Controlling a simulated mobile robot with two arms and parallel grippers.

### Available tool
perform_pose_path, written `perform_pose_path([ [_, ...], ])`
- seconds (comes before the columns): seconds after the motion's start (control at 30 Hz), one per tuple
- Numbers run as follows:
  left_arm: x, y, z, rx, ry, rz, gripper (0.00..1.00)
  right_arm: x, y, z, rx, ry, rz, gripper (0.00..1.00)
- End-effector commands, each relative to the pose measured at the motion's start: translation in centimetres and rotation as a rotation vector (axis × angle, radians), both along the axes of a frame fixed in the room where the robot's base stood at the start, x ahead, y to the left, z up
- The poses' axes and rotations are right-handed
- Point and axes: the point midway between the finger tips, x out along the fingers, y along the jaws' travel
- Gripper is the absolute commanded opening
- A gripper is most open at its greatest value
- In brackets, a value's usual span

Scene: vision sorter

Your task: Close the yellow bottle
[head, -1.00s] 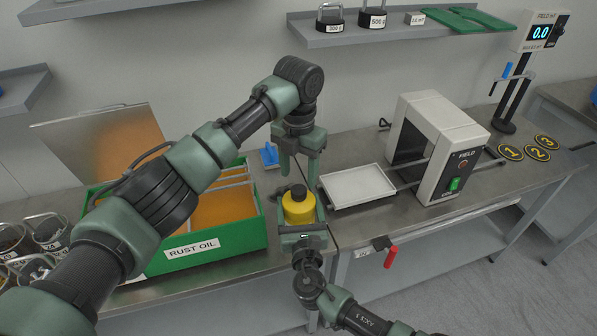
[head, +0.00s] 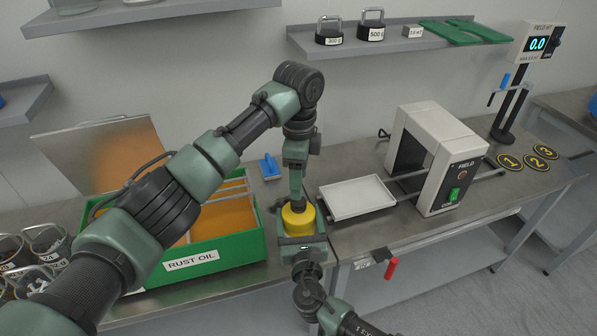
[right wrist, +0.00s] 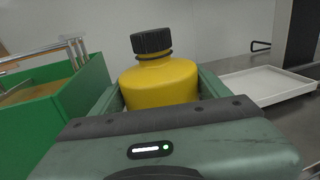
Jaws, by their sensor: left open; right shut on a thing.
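The yellow bottle (head: 298,222) stands upright at the bench's front edge, between the green box and the white tray. My right gripper (head: 300,236) is shut on its body, with one finger on each side. In the right wrist view the bottle (right wrist: 160,84) has a black ribbed cap (right wrist: 151,41) on its neck; whether it is tight cannot be told. My left gripper (head: 296,196) is open and points down over the bottle top. It hides the cap in the head view and does not show in the right wrist view.
The green RUST OIL box (head: 205,248) with its lid up stands to the left. A white tray (head: 357,197) and the FIELD machine (head: 436,160) stand to the right. A blue object (head: 269,166) lies behind the bottle. A shelf (head: 400,45) runs above.

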Motion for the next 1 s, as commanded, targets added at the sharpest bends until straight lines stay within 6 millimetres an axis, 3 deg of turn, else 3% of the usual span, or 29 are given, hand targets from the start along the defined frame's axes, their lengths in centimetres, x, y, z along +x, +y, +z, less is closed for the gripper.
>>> perform_pose_path([
  [0.7, 0.0, 0.0, 1.2, -0.002, 0.001, 1.666, 0.54, 0.0, 0.0, 0.0, 0.000, 0.001, 0.000, 0.00],
  [1.0, 0.0, 0.0, 1.6, -0.002, 0.001, 2.242, 0.54, 0.0, 0.0, 0.0, 0.000, 0.001, 0.000, 0.00],
])
